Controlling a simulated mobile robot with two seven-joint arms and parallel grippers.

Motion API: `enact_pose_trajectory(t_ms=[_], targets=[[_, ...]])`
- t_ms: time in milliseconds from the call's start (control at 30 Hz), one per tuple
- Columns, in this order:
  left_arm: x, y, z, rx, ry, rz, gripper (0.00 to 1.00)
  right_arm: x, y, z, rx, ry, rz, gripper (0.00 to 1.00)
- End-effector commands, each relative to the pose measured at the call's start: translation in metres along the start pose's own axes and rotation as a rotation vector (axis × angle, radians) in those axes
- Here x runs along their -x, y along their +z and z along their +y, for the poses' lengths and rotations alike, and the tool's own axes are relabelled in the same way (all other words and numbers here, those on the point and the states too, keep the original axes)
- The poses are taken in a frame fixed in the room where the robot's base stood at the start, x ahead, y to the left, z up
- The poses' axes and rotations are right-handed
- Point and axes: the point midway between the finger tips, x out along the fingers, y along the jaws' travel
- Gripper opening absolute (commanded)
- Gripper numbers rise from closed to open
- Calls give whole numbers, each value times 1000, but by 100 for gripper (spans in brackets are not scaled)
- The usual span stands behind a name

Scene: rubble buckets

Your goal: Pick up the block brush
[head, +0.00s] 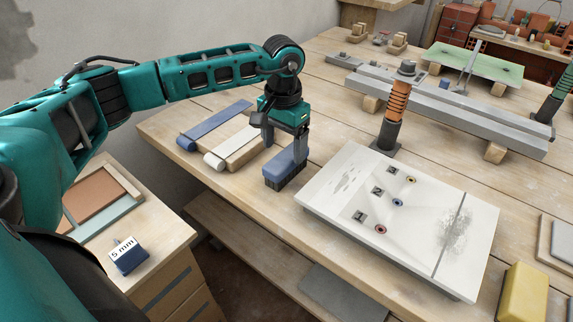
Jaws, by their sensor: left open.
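The block brush (280,171) has a blue-grey body with dark bristles along its lower edge. It stands near the front edge of the wooden workbench (335,165), left of the white panel. My left gripper (284,147) points down over it from above, with its fingers at the top of the brush. The gripper is open; whether the fingers touch the brush, I cannot tell. The brush's upper part is partly hidden by the fingers. My right gripper is not in view.
A white panel (335,195) with small fittings lies close to the right. A blue roll (215,124) and a white roll (232,146) lie left of the gripper. An orange-handled post (394,110) stands behind. A yellow block (525,292) sits front right.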

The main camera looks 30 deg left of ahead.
Motion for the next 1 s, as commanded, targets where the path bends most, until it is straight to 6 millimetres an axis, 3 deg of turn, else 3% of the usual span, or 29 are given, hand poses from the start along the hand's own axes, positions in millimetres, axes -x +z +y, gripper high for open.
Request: enact_pose_trajectory(t_ms=[300,633,1000], targets=[[-44,0,8,0,1,-2,79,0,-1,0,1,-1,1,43],[-51,0,8,-1,2,0,79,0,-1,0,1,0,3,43],[-50,0,8,0,1,0,43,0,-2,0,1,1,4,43]])
